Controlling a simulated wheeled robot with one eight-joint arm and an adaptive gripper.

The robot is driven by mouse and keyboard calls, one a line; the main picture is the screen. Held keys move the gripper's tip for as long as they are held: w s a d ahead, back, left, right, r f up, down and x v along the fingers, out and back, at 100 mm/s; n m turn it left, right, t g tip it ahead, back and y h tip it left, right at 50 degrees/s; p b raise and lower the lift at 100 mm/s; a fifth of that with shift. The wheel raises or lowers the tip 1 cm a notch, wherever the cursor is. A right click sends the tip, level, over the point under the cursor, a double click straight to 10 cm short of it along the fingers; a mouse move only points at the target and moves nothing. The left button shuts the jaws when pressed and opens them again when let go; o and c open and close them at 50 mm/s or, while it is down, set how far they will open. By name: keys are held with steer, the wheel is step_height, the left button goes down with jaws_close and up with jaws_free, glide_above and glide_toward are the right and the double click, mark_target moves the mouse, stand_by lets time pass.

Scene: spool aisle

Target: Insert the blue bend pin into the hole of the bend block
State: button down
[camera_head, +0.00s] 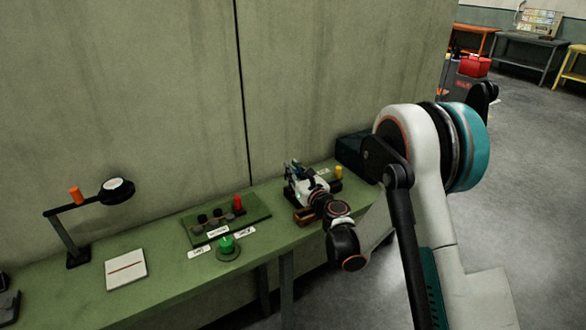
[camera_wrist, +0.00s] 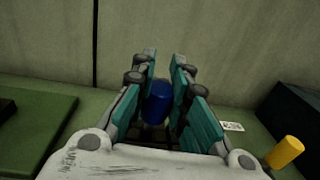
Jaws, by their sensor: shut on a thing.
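In the wrist view, the blue bend pin (camera_wrist: 157,103) stands between the teal finger pads of my gripper (camera_wrist: 165,64). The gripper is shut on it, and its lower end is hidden. In the head view, my gripper (camera_head: 293,176) is over the right part of the green bench, close to the wall. I cannot make out the bend block for certain. A brown block-like thing (camera_head: 303,217) sits on the bench just below and in front of my gripper, partly hidden by my arm. No hole shows in either view.
A yellow pin (camera_wrist: 286,152) stands right of my gripper, with a white label (camera_wrist: 232,127) nearby. A dark box (camera_head: 354,153) sits at the bench's right end. Left are a green board (camera_head: 256,214) with a red cylinder (camera_head: 238,204), a green button (camera_head: 227,244) and a lamp (camera_head: 116,188).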

steer(key=shift+f, duration=0.3)
steer(key=shift+w, duration=0.1)
steer(key=shift+w+a, duration=0.15)
steer(key=shift+w, duration=0.05)
stand_by(0.3)
steer(key=shift+f, duration=0.15)
stand_by(0.4)
